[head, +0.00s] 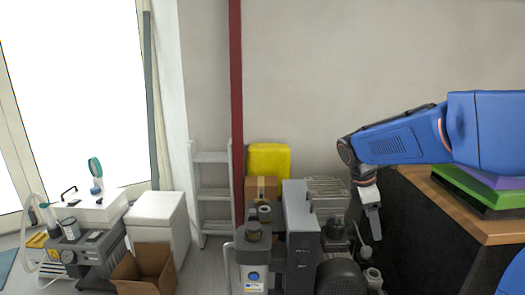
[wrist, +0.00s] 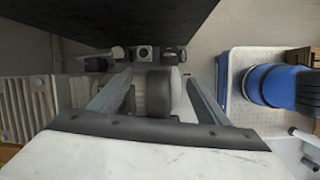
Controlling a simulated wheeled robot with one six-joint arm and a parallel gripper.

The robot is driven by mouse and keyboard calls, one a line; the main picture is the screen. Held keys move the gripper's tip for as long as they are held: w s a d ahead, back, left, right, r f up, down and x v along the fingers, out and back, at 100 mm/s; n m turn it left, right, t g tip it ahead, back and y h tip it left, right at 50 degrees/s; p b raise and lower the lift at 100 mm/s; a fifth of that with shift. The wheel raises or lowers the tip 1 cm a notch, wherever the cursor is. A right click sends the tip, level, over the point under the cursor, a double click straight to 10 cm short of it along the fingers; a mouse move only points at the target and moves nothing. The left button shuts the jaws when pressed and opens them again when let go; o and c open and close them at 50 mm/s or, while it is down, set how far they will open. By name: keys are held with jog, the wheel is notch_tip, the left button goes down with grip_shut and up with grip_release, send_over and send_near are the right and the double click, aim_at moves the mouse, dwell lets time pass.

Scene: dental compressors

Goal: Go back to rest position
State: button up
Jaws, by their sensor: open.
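My gripper (head: 374,222) hangs down at the right of the head view, beside the black side of the wooden-topped cabinet. It is above and to the right of the grey compressor (head: 298,240). In the wrist view its two fingers (wrist: 160,98) stand apart, with nothing held between them. A dark rounded compressor part (wrist: 158,95) shows behind the gap, apart from the fingers.
The cabinet (head: 480,221) with stacked green and purple slabs stands close at right. A second compressor (head: 95,250), an open cardboard box (head: 146,270) and a white cabinet (head: 157,217) stand left. A red pipe (head: 236,90) rises behind. Free room is above the compressors.

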jog(key=s+a+m+t+y, duration=0.2)
jog(key=s+m, duration=0.6)
jog(key=s, duration=0.5)
jog(key=s+a+f+m+t+y, duration=0.1)
jog(key=s+a+m+t+y, duration=0.1)
jog(key=s+m, duration=0.6)
jog(key=shift+s+a, duration=0.25)
jog(key=shift+s, duration=3.05)
jog(key=shift+f, duration=0.1)
